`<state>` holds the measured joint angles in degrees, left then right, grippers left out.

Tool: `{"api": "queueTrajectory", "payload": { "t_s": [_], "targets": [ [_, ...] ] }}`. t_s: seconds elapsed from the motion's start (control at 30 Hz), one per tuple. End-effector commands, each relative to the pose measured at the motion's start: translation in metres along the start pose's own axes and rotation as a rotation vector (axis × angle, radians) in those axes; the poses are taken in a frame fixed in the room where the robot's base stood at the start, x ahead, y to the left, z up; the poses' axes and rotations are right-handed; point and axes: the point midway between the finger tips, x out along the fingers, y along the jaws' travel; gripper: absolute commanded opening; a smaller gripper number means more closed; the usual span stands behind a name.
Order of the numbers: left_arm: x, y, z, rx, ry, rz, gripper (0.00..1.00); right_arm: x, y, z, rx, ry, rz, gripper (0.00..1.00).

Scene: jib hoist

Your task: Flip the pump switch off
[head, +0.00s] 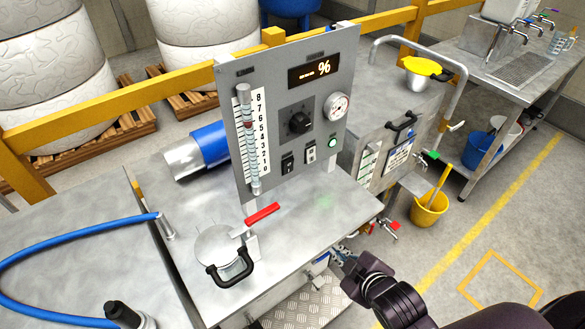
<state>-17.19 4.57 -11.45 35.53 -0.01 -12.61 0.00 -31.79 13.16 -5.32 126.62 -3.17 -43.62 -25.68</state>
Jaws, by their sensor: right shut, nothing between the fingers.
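A grey control panel (262,97) stands upright on the steel bench. Low on its face are two rocker switches, a black one (288,163) and one on a pale plate (310,151). Their labels are too small to read, so I cannot tell which is the pump switch or its position. A green lamp (332,142) beside them is lit. My right gripper (341,256) is shut and empty, low beside the bench's right edge, below and apart from the panel. My left gripper is out of view.
The panel also carries a black knob (299,122), a round gauge (337,106) and a tube scale (246,135). In front are a red-handled lever (262,214) and a round lid (220,247) with a black handle. A blue hose (75,228) lies left.

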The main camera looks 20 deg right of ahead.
Motion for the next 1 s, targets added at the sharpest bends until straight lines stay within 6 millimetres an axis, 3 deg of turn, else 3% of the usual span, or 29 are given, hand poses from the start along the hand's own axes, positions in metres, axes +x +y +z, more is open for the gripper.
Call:
{"api": "queueTrajectory", "payload": {
  "t_s": [0.03, 0.3, 0.53, 0.8, 1.0],
  "targets": [
    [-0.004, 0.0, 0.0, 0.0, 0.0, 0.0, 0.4, -0.012, 0.01, -0.013, -0.013, 0.018, 0.013, 0.0],
    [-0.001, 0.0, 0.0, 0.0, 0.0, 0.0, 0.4, 0.003, 0.035, -0.035, -0.249, 0.191, 0.143, 0.0],
    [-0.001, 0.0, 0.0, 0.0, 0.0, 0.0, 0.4, -0.001, 0.057, -0.063, -0.519, 0.378, 0.314, 0.0],
    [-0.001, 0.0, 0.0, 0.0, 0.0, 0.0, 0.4, -0.022, 0.069, -0.087, -0.791, 0.562, 0.518, 0.0],
    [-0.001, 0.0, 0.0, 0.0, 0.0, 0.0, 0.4, -0.035, 0.071, -0.094, -0.884, 0.629, 0.603, 0.0]
  ]
}}
